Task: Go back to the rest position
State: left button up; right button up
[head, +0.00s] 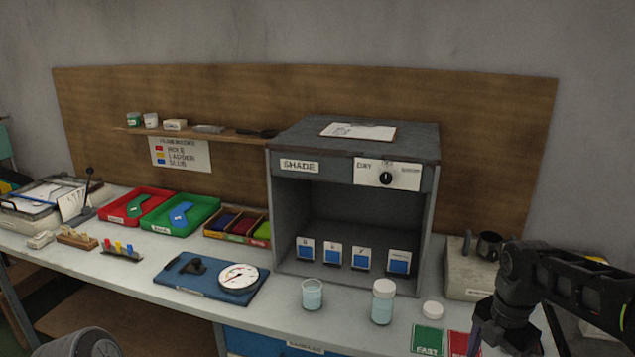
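My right arm comes in from the right edge, and its gripper (482,343) points down at the bottom right, over the front of the bench beside a red card. Its fingertips are partly hidden by the wrist and cut off by the frame, so I cannot tell if they are open or shut. On the left, only a rounded grey part of my own arm shows at the bottom edge. My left gripper is not in view. No sock is seen in either gripper.
A grey shade booth (433,215) holds several blue sample cards. In front stand a beaker (312,295), a white-capped jar (382,304), a loose white lid (432,310) and a green FAST card (428,340). Red (110,214) and green (155,227) trays hold sock-shaped pieces. A dial gauge (239,278) lies on a blue board.

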jog(key=w+a+f+m+t+y, duration=0.2)
jog(key=w+a+f+m+t, duration=0.2)
jog(key=w+a+f+m, duration=0.45)
jog(key=s+a+f+m+y, duration=0.1)
jog(key=s+a+f+m, duration=0.25)
jog(key=f+m, duration=0.25)
jog(key=s+a+f+m+y, duration=0.1)
jog(key=s+a+f+m, duration=0.1)
jog(key=a+f+m, duration=0.4)
jog(key=s+a+f+m+g, duration=0.1)
jog(key=s+a+f, duration=0.2)
jog(key=s, duration=0.4)
jog(key=s+a+f+m+g, duration=0.1)
jog(key=s+a+f, duration=0.2)
jog(key=s+f, duration=0.2)
jog(key=s+a+f+m+g, duration=0.1)
jog(key=s+f, duration=0.4)
jog(key=s, duration=0.6)
jog(key=shift+s+a+m+g, duration=0.15)
jog(key=shift+a+m+g, duration=0.3)
jog(key=shift+a, duration=0.6)
jog(key=shift+d, duration=0.1)
